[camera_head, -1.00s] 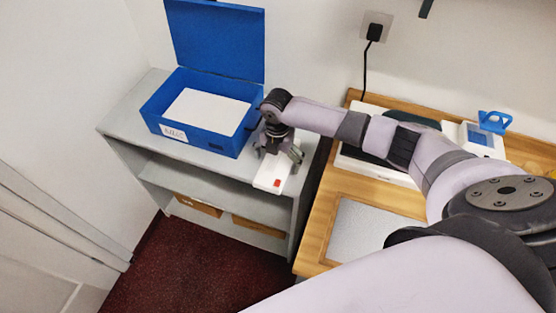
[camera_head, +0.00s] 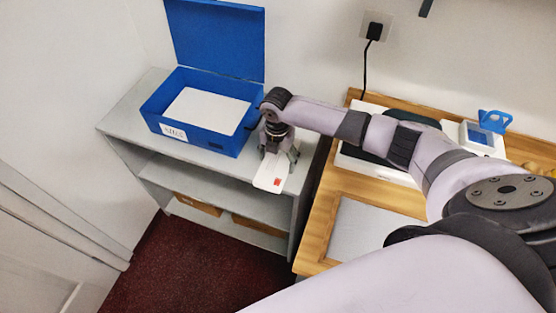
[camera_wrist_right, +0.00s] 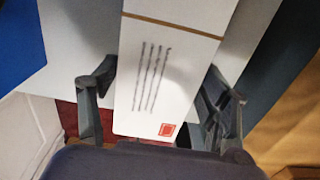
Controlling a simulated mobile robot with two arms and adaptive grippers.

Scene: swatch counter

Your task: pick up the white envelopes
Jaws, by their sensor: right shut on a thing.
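The white envelopes (camera_head: 270,178) lie as a banded bundle on the grey shelf unit's top, right of the blue box, their near end at or past the front edge. A red stamp shows at that end. In the right wrist view the top envelope (camera_wrist_right: 155,75) shows dark address lines, a red stamp and a brown band across it. My right gripper (camera_head: 279,153) points down over the bundle and is shut on it, a finger at each side in the wrist view (camera_wrist_right: 160,95). My left gripper is not in view.
The open blue box (camera_head: 240,143) with white paper (camera_head: 205,110) inside stands on the grey shelf unit (camera_head: 120,116), left of my gripper. A wooden desk (camera_head: 315,240) with a grey mat (camera_head: 372,225) and a device with a small screen (camera_head: 480,135) is at right.

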